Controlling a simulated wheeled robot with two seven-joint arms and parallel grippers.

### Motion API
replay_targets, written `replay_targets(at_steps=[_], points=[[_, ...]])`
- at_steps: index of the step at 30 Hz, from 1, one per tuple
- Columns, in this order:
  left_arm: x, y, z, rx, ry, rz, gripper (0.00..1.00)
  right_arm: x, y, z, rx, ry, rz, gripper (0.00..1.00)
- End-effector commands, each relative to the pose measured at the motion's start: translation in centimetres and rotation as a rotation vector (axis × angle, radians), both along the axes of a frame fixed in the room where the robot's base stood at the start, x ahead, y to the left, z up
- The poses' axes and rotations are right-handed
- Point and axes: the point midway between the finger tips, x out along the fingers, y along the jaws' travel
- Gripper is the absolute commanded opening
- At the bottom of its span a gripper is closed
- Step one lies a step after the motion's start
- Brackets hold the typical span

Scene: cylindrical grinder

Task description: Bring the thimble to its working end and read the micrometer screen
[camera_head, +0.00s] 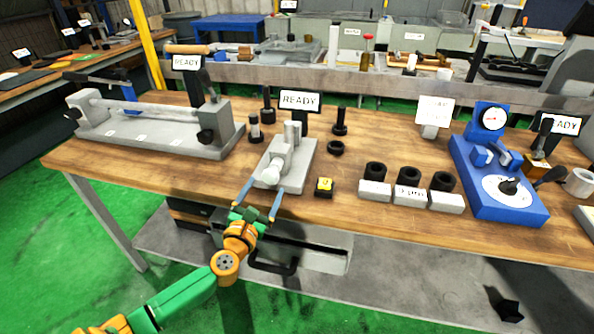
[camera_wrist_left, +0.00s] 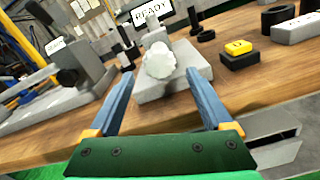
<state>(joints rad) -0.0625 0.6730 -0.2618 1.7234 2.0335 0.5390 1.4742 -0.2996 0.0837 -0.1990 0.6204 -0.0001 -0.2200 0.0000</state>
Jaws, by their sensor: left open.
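The micrometer stand is a grey block (camera_head: 297,177) near the front edge of the wooden bench. Its pale thimble (camera_head: 272,174) points toward me, and the thimble also shows in the left wrist view (camera_wrist_left: 159,61). A screen reading "READY" (camera_head: 299,102) stands behind the block, partly cut off in the left wrist view (camera_wrist_left: 150,12). My left gripper (camera_head: 259,198) is open, with its blue fingers pointing at the thimble. In the left wrist view the fingers (camera_wrist_left: 160,82) lie to either side of the thimble, apart from it. My right gripper is not in view.
A small yellow-topped button box (camera_head: 324,187) sits right of the block. A long grey bench fixture (camera_head: 150,135) is at left. Black pins (camera_head: 254,128) stand behind.

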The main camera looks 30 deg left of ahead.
Motion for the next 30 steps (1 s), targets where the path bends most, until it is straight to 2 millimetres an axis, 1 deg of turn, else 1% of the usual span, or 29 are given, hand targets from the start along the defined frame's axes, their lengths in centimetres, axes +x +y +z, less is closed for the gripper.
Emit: replay_targets(at_steps=[3, 5, 8, 12, 15, 18, 21, 27, 28, 29, 30], points=[[0.2, 0.0, 0.7, -0.083, -0.024, 0.005, 0.84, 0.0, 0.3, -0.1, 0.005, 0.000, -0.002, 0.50], [0.6, 0.2, 0.8, -0.095, -0.026, 0.006, 0.84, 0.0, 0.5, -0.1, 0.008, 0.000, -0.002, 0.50], [2.0, 0.5, 0.8, -0.095, -0.028, 0.008, 0.84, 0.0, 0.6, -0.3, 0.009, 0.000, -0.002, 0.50], [4.5, 1.1, 0.7, -0.094, -0.028, 0.008, 0.84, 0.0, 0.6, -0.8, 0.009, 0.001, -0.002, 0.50], [5.8, 1.4, 0.6, -0.092, -0.026, 0.007, 0.84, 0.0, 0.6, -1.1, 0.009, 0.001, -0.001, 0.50], [6.6, 1.7, 0.6, -0.093, -0.025, 0.008, 0.84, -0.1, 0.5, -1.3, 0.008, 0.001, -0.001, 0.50], [7.0, 1.7, 0.7, -0.092, -0.024, 0.007, 0.84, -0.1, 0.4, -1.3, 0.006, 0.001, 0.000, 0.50], [7.0, 1.7, 0.7, -0.092, -0.023, 0.006, 0.84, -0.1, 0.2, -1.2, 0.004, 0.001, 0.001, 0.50], [7.0, 1.7, 0.7, -0.092, -0.024, 0.007, 0.79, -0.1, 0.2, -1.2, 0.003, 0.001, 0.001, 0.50], [7.0, 1.7, 0.7, -0.092, -0.023, 0.006, 0.70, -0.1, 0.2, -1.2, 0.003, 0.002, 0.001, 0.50], [7.0, 1.7, 0.7, -0.091, -0.023, 0.007, 0.60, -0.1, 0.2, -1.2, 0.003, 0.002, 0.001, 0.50]])
